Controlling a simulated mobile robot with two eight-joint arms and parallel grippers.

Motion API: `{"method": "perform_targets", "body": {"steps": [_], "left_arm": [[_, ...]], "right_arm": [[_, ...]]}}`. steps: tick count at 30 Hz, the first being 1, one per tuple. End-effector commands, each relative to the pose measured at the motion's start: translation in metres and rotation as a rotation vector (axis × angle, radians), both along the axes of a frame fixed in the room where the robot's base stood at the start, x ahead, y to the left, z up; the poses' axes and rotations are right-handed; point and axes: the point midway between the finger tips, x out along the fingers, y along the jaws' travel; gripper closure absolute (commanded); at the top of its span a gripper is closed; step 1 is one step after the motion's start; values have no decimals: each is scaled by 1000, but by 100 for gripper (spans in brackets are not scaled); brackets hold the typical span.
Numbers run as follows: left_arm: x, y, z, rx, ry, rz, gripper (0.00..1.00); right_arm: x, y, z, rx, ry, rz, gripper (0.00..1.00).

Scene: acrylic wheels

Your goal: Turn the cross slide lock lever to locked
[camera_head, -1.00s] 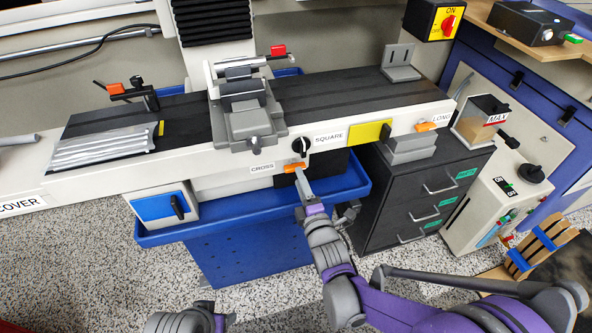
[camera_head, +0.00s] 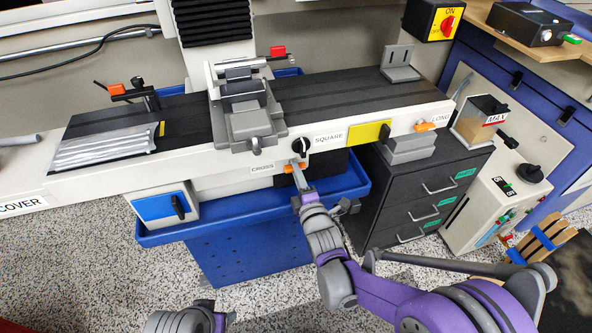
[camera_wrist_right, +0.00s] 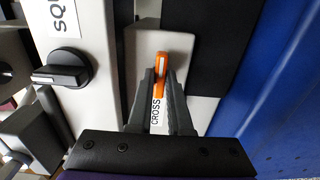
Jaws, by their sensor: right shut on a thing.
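The cross slide lock lever (camera_head: 289,170) is a small orange lever on the white front of the machine, right of the CROSS label (camera_head: 262,169). In the right wrist view the lever (camera_wrist_right: 161,62) lies between the two grey fingertips, lengthwise with the text of the CROSS label (camera_wrist_right: 156,112). My right gripper (camera_head: 298,172) is shut on the lever; it also shows in the right wrist view (camera_wrist_right: 160,84). The fingers hide part of the lever.
A black knob (camera_head: 300,147) marked SQUARE sits just above the lever; it is at the left in the right wrist view (camera_wrist_right: 62,75). The orange LONG lever (camera_head: 425,127) is farther right. A blue tray (camera_head: 345,186) juts out below, beside a dark drawer cabinet (camera_head: 420,200).

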Motion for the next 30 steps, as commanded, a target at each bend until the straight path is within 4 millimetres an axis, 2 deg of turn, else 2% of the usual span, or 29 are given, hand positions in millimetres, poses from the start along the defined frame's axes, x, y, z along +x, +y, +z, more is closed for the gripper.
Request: {"method": "perform_targets", "body": {"steps": [9, 19, 30], "left_arm": [[0, 0, -1, 0, 0, 0, 37], [2, 0, -12, 0, 3, 0, 37], [2, 0, -14, 0, 3, 0, 37]], "right_arm": [[0, 0, 0, 17, 6, 0, 100], [0, 0, -1, 360, 117, 0, 100], [0, 0, 0, 412, 135, 0, 100]]}}
